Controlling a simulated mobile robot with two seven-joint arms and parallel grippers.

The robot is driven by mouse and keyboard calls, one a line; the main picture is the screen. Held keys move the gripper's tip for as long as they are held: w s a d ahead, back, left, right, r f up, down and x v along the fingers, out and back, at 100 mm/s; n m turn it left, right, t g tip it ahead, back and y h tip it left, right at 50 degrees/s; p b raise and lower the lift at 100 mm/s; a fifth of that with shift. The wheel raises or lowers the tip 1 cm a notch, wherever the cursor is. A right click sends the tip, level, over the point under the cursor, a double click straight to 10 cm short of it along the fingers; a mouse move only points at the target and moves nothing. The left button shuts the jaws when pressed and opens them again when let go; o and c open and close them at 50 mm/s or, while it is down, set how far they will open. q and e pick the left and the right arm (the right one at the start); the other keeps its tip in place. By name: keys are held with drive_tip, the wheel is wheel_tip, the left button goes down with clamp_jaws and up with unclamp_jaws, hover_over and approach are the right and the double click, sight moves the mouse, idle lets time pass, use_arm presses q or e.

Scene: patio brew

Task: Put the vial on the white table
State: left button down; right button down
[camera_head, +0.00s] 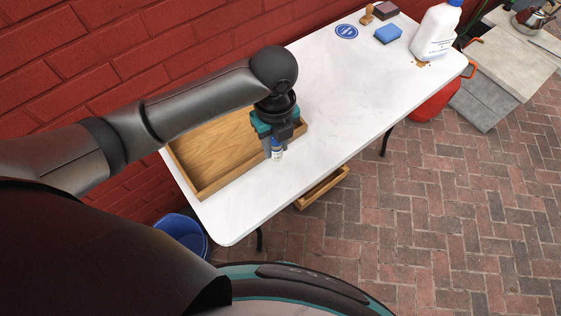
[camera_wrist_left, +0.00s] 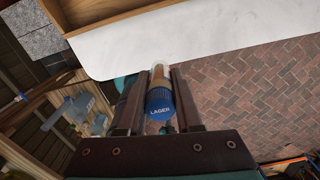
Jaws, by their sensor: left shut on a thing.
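The vial (camera_wrist_left: 158,92) is a small clear tube with amber contents and a blue cap marked LAGER. My left gripper (camera_head: 275,150) is shut on it, with a finger on each side of the vial in the left wrist view. In the head view the vial (camera_head: 277,153) shows below the fingers, near the right end of the wooden tray. I cannot tell whether it touches the white table (camera_head: 330,100). The table runs from lower left to upper right along the red brick wall. My right gripper is not in view.
A wooden tray (camera_head: 204,189) sits on the table's left part. A white jug (camera_head: 436,32), a blue sponge (camera_head: 388,33), a round blue coaster (camera_head: 346,31) and a stamp (camera_head: 367,14) are at the far end. The table's middle is clear. A blue bucket (camera_head: 181,232) stands below.

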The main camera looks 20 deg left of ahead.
use_arm(q)
wheel_tip(320, 180, down, 10)
drive_tip(key=shift+f+b, duration=0.25)
drive_tip(key=shift+b, duration=0.75)
drive_tip(key=shift+f+b, duration=0.55)
drive_tip(key=shift+f, duration=1.6)
drive_tip(key=shift+f, duration=0.15)
drive_tip(key=c, duration=0.6)
unclamp_jaws()
wheel_tip(320, 180, up, 12)
drive_tip(key=p, duration=0.3)
drive_tip(key=shift+r, duration=0.2)
